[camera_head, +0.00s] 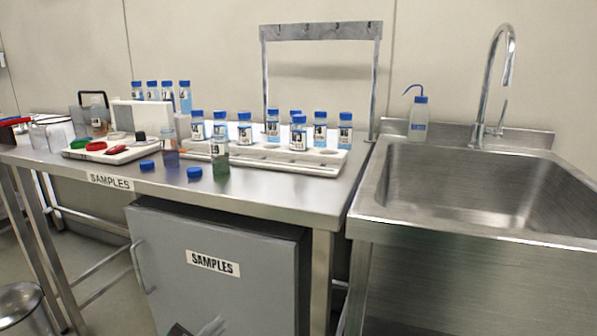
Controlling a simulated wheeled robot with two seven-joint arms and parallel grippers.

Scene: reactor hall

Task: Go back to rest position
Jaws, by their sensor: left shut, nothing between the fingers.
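My left gripper (213,325) shows only in part at the bottom edge of the head view, low in front of the grey cabinet marked SAMPLES (165,255). Its fingers are shut with nothing between them. It is apart from the bench and everything on it. The rest of that arm is cut off by the picture's edge. My right gripper is not in view.
A steel bench (270,200) holds a white rack (290,163) of blue-capped bottles, two open bottles, loose blue caps and a white tray (112,155). A steel sink (400,208) stands right.

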